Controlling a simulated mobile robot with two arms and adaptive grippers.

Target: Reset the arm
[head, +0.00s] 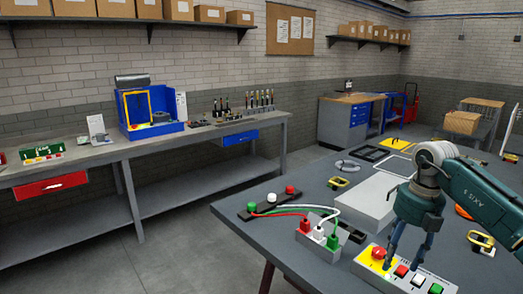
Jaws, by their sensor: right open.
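A grey control box (392,283) with a yellow panel stands at the front right of the dark table. It carries a red mushroom button (378,253) on the yellow part, then a red button (401,271), a white button (418,280) and a green button (435,289) in a row. My right gripper (404,264) is open and points down over the box. Its fingers hang close to the mushroom button and the red button; I cannot tell whether they touch. My left gripper is not in view.
A socket block (317,240) with red, white and green plugs stands left of the box. Its cables run to a black strip (268,203) with coloured knobs. A pale flat panel (365,198) lies behind. Yellow-handled items lie around the table (300,190).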

